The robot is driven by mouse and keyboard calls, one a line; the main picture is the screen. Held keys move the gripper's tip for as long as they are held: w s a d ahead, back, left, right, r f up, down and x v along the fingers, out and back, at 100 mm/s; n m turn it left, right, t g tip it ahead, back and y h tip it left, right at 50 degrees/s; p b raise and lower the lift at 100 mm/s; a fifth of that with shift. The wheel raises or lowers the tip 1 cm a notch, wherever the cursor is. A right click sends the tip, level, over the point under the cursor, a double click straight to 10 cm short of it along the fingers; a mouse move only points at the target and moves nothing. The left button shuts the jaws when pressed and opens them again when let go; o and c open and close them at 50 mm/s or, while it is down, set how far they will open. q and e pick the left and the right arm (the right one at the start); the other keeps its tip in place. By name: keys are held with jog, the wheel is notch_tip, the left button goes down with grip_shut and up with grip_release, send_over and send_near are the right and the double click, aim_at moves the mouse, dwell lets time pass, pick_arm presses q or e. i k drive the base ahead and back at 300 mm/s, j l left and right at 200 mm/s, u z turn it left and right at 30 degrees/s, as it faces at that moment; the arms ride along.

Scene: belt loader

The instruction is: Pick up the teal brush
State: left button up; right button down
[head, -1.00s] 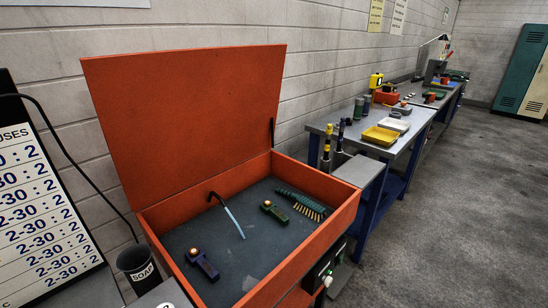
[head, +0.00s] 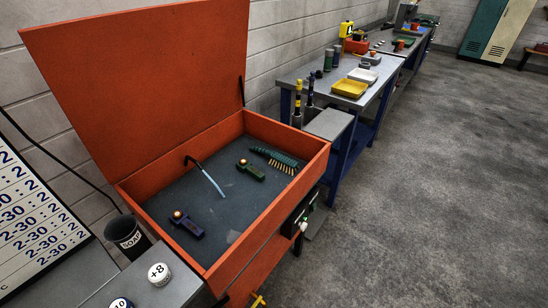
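The teal brush (head: 272,155) lies in the far right corner of the orange box (head: 268,214), near its back and right walls. Its yellowish bristles face toward the front of the box. The orange lid stands open against the wall. Neither of my grippers shows clearly in the head view, and nothing is seen touching the brush.
In the box also lie a green object (head: 251,170), a dark blue object (head: 187,225) and a curved hose with a pale blue tip (head: 214,183). A black soap cup (head: 127,236) stands to the left. Workbenches with a yellow tray (head: 349,88) run behind; the grey floor (head: 440,190) is clear.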

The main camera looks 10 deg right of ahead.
aim_at(275, 156)
jog(key=l+u, duration=0.4)
jog(key=k+l+u, duration=0.1)
jog(key=l+u, duration=0.3)
jog(key=k+l+u, duration=0.1)
jog(key=l+u, duration=0.3)
